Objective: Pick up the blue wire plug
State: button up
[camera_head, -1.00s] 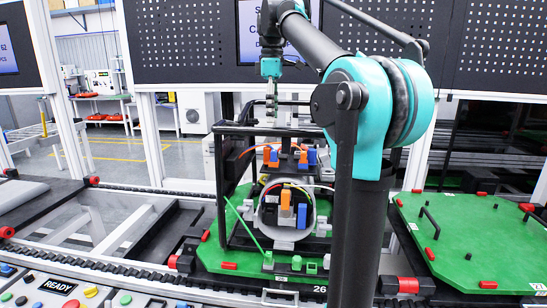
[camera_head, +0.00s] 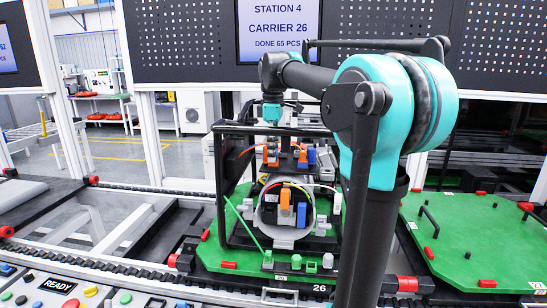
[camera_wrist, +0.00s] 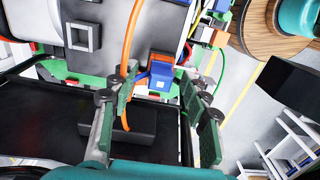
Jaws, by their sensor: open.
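In the wrist view, a blue wire plug (camera_wrist: 162,72) sits in an orange-and-grey socket, with an orange cable (camera_wrist: 128,50) running to its left. My gripper (camera_wrist: 158,82) is open, its two green-padded fingers on either side of the plug with gaps visible. Another blue plug (camera_head: 311,156) stands upper right, and one more blue plug (camera_head: 302,214) is in the round grey housing (camera_head: 321,222) below.
The black frame stands on a green carrier plate (camera_head: 230,258) on the conveyor. Its top bar is close to my gripper. A second green plate (camera_head: 460,235) lies to the right. A button panel (camera_head: 60,287) is at the front left.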

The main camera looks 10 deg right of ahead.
jog(key=shift+f, duration=0.1)
jog(key=shift+c, duration=0.3)
jog(key=c, duration=1)
